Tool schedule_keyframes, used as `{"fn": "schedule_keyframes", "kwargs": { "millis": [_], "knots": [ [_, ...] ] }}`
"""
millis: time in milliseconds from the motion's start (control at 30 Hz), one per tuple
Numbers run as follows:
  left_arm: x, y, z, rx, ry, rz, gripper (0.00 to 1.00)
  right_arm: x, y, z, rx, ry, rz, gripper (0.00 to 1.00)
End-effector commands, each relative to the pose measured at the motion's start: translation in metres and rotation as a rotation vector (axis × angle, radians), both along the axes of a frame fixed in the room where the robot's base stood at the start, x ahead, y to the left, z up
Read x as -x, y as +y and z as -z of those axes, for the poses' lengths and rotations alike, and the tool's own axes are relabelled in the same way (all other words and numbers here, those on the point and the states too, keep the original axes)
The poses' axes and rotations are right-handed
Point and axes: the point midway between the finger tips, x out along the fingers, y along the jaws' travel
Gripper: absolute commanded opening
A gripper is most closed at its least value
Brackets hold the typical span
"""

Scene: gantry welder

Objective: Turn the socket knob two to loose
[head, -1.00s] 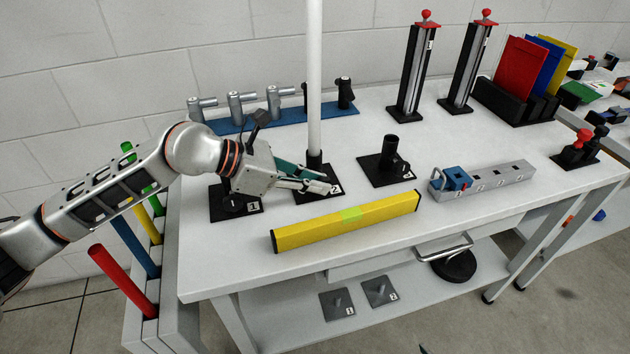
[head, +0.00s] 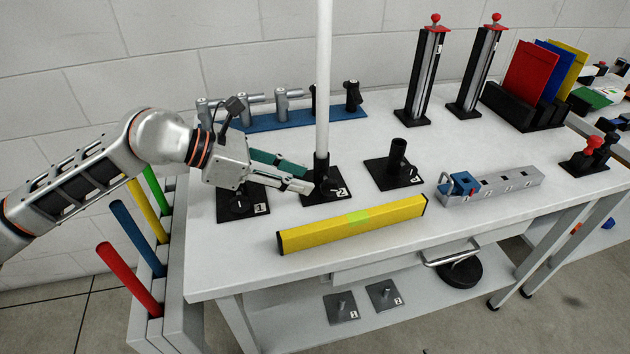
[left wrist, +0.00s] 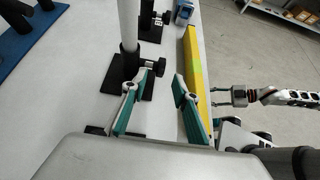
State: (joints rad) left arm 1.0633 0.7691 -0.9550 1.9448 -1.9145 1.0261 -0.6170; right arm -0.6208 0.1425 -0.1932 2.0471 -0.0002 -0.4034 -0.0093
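Socket two (head: 339,197) is a black plate with an upright black tube, labelled 2, in the middle of the table in the head view. A white pole (head: 323,80) stands upright in it. Its black knob (head: 333,184) faces the table front; in the left wrist view the knob (left wrist: 158,67) shows just beyond the left fingertip. My left gripper (head: 310,179) is open and empty, its fingers to the left of the knob, apparently not touching it. My right gripper (left wrist: 217,96) shows small in the left wrist view, fingers apart and empty, beyond the table's front edge.
A yellow bar (head: 385,216) lies in front of the sockets. Socket one (head: 232,205) is to the left and an empty third socket (head: 397,172) to the right. A blue rack (head: 260,123) with grey pieces stands behind.

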Motion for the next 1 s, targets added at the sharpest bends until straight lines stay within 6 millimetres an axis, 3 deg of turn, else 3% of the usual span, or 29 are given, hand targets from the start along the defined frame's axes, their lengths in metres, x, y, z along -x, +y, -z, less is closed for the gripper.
{"fn": "schedule_keyframes", "kwargs": {
  "millis": [200, 400, 700, 767, 800, 867, 1000],
  "knots": [
    [0.010, 0.032, -0.021, -0.001, -0.001, -0.003, 0.29, 0.000, 0.000, 0.000, 0.001, 0.000, 0.001, 0.40],
    [0.015, 0.045, -0.030, 0.001, -0.001, 0.001, 0.29, 0.000, 0.000, 0.000, 0.001, 0.000, 0.001, 0.40],
    [0.015, 0.046, -0.031, 0.001, -0.001, 0.001, 0.29, 0.000, 0.000, 0.000, 0.001, 0.000, 0.001, 0.40],
    [0.015, 0.046, -0.031, 0.000, -0.001, 0.001, 0.19, -0.001, 0.000, 0.000, 0.000, -0.001, 0.001, 0.40],
    [0.015, 0.045, -0.033, -0.004, -0.001, 0.002, 0.19, -0.002, 0.000, -0.003, 0.000, -0.004, 0.001, 0.40],
    [0.013, 0.041, -0.037, -0.022, 0.000, 0.006, 0.19, -0.005, 0.000, -0.010, 0.000, -0.013, 0.001, 0.40],
    [0.002, 0.019, -0.053, -0.126, 0.023, 0.024, 0.19, -0.018, 0.001, -0.047, -0.013, -0.050, 0.005, 0.40]
  ]
}}
